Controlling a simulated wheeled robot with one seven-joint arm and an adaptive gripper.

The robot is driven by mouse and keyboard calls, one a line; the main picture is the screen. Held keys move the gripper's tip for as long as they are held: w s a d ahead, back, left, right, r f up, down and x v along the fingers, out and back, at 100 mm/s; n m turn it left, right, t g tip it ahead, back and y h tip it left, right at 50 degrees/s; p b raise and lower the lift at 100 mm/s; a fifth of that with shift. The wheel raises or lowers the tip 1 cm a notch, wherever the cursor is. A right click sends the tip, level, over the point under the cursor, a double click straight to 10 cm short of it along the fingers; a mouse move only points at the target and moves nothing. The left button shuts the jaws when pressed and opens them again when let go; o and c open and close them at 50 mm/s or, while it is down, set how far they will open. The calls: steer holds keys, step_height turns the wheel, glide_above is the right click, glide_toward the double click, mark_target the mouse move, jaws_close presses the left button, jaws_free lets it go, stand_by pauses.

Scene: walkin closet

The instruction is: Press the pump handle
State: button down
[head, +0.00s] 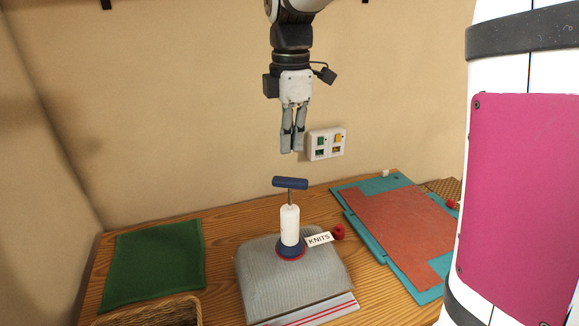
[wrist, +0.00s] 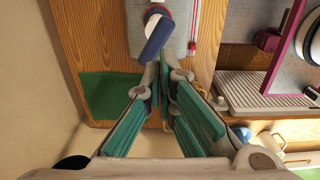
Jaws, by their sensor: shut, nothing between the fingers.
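The pump has a blue T-shaped handle (head: 290,183) raised on a thin rod above a white cylinder (head: 290,225). Its dark blue, red-edged base sits on a grey ribbed bag (head: 262,285) on the wooden table. A "KNITS" tag (head: 319,239) and a red knob lie beside the base. My gripper (head: 292,151) is shut and empty, pointing down above the handle with a clear gap. In the wrist view the blue handle (wrist: 156,42) shows just beyond my fingertips (wrist: 163,70), partly covering the white cylinder.
A switch panel (head: 326,144) is on the wall just right of my gripper. A green cloth (head: 153,262) and a wicker basket (head: 150,314) are at the left. A teal and orange board (head: 400,233) lies at the right of the table.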

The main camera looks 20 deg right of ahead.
mark_target(290, 181)
step_height(290, 181, down, 7)
steer(key=shift+p, duration=0.65)
steer(key=shift+f, duration=0.1)
step_height(290, 181, down, 6)
steer(key=shift+f+b, duration=0.25)
steer(key=shift+b, duration=0.4)
steer(key=shift+s+r+p, duration=0.1)
steer(key=shift+r+p, duration=0.2)
steer(key=shift+r, duration=0.2)
steer(key=r, duration=1.1)
steer(key=shift+w+r, duration=0.2)
steer(key=shift+r, duration=0.15)
steer(key=shift+s+r, duration=0.1)
steer(key=shift+r, duration=0.6)
